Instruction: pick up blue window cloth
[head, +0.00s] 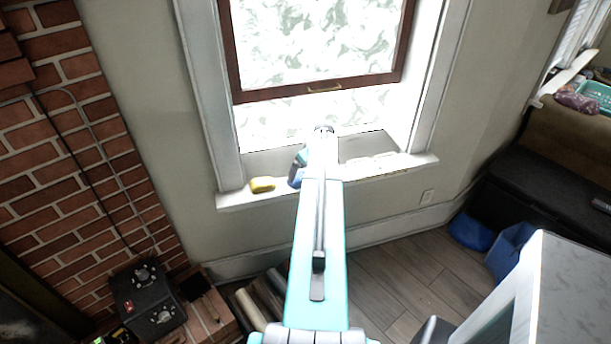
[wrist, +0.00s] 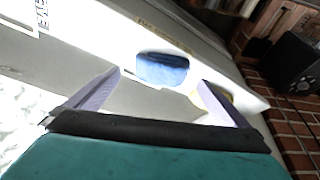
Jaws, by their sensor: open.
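The blue window cloth (wrist: 162,68) shows in the wrist view as a small rounded blue bundle on the white window sill (wrist: 205,62). My gripper (wrist: 159,79) is open, with its two pale fingers spread to either side of the cloth in that view. The cloth appears beyond the fingertips, and I cannot tell the exact gap. Nothing is between the jaws. In the head view my arm reaches over the sill (head: 385,167) and its end hides part of it. A dark blue shape (head: 295,179) shows just left of the arm; I cannot tell if it is the cloth.
A yellow object (head: 262,184) lies on the sill to the left; in the wrist view the right finger partly covers it. The window frame (head: 320,90) rises behind. A brick wall (head: 95,130) and a black box (head: 150,300) are at left. Blue bins (head: 510,250) stand at right.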

